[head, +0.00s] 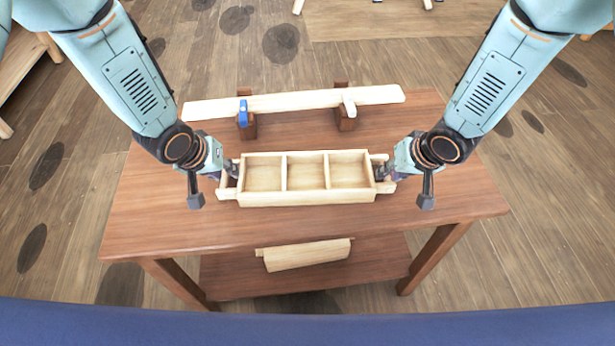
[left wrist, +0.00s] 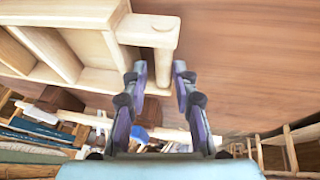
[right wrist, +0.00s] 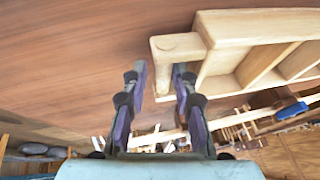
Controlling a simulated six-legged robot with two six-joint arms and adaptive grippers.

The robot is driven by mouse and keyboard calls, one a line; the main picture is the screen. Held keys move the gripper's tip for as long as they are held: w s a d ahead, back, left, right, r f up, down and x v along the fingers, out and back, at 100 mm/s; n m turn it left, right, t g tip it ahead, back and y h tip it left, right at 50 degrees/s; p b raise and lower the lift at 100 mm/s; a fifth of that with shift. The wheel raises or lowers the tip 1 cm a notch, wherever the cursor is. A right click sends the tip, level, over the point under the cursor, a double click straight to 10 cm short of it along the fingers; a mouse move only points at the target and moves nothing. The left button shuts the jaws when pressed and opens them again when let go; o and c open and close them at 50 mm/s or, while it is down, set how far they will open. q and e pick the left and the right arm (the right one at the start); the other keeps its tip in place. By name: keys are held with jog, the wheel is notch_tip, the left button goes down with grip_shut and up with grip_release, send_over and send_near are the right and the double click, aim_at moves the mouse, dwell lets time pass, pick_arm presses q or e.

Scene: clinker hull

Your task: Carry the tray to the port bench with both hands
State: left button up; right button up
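The tray (head: 305,198) is pale wood with three empty compartments and a handle at each end. It lies on the brown wooden table. My left gripper (head: 233,170) is at the tray's left handle; in the left wrist view its fingers (left wrist: 161,72) stand apart on both sides of the handle bar (left wrist: 163,62), with gaps showing. My right gripper (head: 383,172) is at the right handle; in the right wrist view its fingers (right wrist: 160,74) stand apart around that handle bar (right wrist: 163,78). I cannot identify the port bench for certain.
Behind the tray, a long pale plank (head: 295,101) rests on dark blocks, with a blue clamp (head: 243,113) on it. A pale wooden piece (head: 305,255) lies on the table's lower shelf (head: 230,277). A wooden bench (head: 28,62) stands at the far left. The tabletop (head: 150,215) is otherwise clear.

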pick_arm(q)
jog(key=shift+w+f, duration=0.15)
jog(key=shift+f, duration=0.1)
pick_arm(e)
jog(key=shift+w+a+f, duration=0.1)
jog(key=shift+f, duration=0.1)
pick_arm(q)
jog(key=shift+w+a+f, duration=0.15)
jog(key=shift+a+f, duration=0.1)
pick_arm(e)
jog(key=shift+w+a+f, duration=0.1)
jog(key=shift+w+a, duration=0.1)
jog(key=shift+a, duration=0.1)
pick_arm(q)
jog(key=shift+d+r, duration=0.2)
jog(key=shift+d, duration=0.05)
jog(key=c, duration=0.3)
pick_arm(e)
jog(key=shift+s+d, duration=0.15)
jog(key=shift+d, duration=0.1)
jog(key=c, duration=0.3)
pick_arm(q)
jog(key=shift+a+f, duration=0.1)
jog(key=shift+a, duration=0.05)
grip_shut()
pick_arm(e)
jog(key=shift+a, duration=0.15)
grip_shut()
